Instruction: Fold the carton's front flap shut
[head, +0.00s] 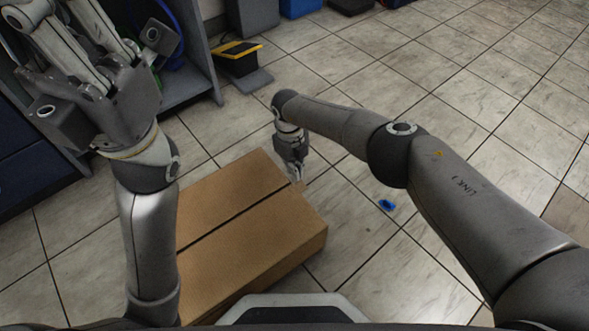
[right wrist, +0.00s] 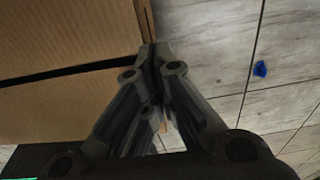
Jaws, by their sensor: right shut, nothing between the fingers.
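The brown cardboard carton (head: 262,238) sits on the floor in front of me. Two long top flaps lie about level over it, with a narrow dark gap between them. In the right wrist view the carton (right wrist: 60,110) fills the left side, with the dark gap across it. My right gripper (head: 297,176) is shut and empty at the carton's far right edge, close to the end of the gap. In the right wrist view its fingertips (right wrist: 153,50) are together beside the carton's edge; contact is unclear. My left gripper (head: 70,40) is raised at upper left, its fingertips cut off.
A grey shelf unit (head: 190,50) stands at the back left. A black and yellow device (head: 238,55) is behind the carton. A small blue scrap (head: 386,205) lies on the tiles to the right. Open tiled floor extends right.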

